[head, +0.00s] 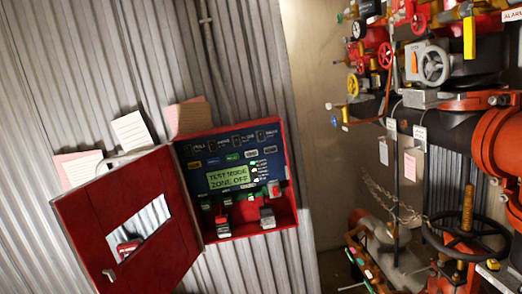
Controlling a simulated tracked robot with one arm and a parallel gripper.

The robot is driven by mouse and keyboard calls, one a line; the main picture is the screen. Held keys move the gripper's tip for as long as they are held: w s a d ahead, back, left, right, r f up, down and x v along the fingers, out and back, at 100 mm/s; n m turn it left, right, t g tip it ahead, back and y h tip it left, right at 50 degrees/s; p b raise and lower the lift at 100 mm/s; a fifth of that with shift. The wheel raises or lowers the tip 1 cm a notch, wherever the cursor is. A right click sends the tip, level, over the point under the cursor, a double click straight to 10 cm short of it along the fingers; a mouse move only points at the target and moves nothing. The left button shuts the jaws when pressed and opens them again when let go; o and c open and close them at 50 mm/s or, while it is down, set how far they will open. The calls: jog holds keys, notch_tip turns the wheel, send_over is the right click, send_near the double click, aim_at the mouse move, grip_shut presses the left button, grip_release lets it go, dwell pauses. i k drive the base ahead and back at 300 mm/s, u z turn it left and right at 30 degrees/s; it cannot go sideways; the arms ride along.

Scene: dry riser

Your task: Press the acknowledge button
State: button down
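A red alarm panel box (291,165) hangs on the corrugated wall left of the middle, tilted in the picture. Its red door (90,218) stands open to the left and has a window. The blue panel face (200,165) carries a lit green display (228,178) reading "TEST MODE ZONE OFF". Small labelled buttons (251,153) run above the display, and small lights sit right of it. The labels are too small to read, so I cannot tell which is the acknowledge button. Green, red and grey parts (266,215) sit below. My gripper is not in view.
Paper notes (131,132) stick up behind the door and box. Red and black pipes, valves (432,65) and a dark handwheel (466,232) crowd the right side. Bare wall (318,120) lies between panel and pipes. No obstruction shows in front of the panel face.

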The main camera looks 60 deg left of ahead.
aim_at(194, 165)
jog(key=u, duration=0.25)
jog(key=i, duration=1.35)
jog(key=u, duration=0.95)
jog(key=i, duration=0.35)
jog(key=u, duration=0.25)
